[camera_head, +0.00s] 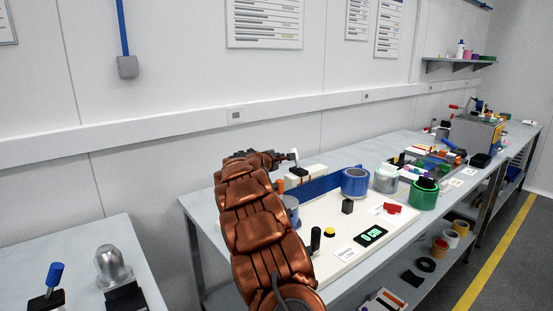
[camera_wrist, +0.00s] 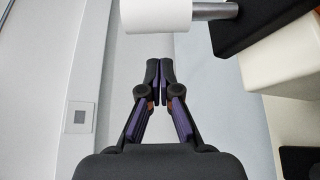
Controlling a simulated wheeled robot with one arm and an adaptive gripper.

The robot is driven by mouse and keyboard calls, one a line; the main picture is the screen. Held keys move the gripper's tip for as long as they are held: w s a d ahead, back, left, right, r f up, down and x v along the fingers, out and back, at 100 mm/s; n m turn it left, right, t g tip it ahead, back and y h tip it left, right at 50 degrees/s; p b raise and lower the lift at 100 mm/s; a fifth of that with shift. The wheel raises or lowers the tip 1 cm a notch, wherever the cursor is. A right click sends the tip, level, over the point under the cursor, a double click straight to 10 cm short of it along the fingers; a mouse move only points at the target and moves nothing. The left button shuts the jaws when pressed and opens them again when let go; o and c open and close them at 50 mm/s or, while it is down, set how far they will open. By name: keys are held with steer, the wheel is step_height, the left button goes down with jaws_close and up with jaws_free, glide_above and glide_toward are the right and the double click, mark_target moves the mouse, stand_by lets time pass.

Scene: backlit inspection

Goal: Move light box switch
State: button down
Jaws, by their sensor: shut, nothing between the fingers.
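The light box switch shows in the wrist view as a white cylindrical knob (camera_wrist: 155,15) on a metal rod (camera_wrist: 215,11). The rod comes out of a black base (camera_wrist: 250,28) on a cream box (camera_wrist: 292,62). In the head view the lever (camera_head: 294,155) stands up from the same box (camera_head: 314,171), just right of my arm's far end. My gripper (camera_wrist: 159,70) is shut and empty. In the picture its fingertips lie just below the knob; I cannot tell if they touch it. My arm hides part of the bench in the head view.
On the bench right of my arm are a blue roll (camera_head: 355,182), a grey roll (camera_head: 386,180), a green roll (camera_head: 423,195), a black display (camera_head: 371,236) and a yellow button (camera_head: 330,232). The wall runs close behind. A separate table (camera_head: 85,240) stands at left.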

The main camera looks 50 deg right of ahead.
steer(key=s, duration=0.1)
steer(key=s+r, duration=0.1)
steer(key=s, duration=0.1)
steer(key=shift+a+r, duration=0.15)
steer(key=shift+r, duration=0.05)
steer(key=shift+s+f+b, duration=0.1)
steer(key=shift+b, duration=0.5)
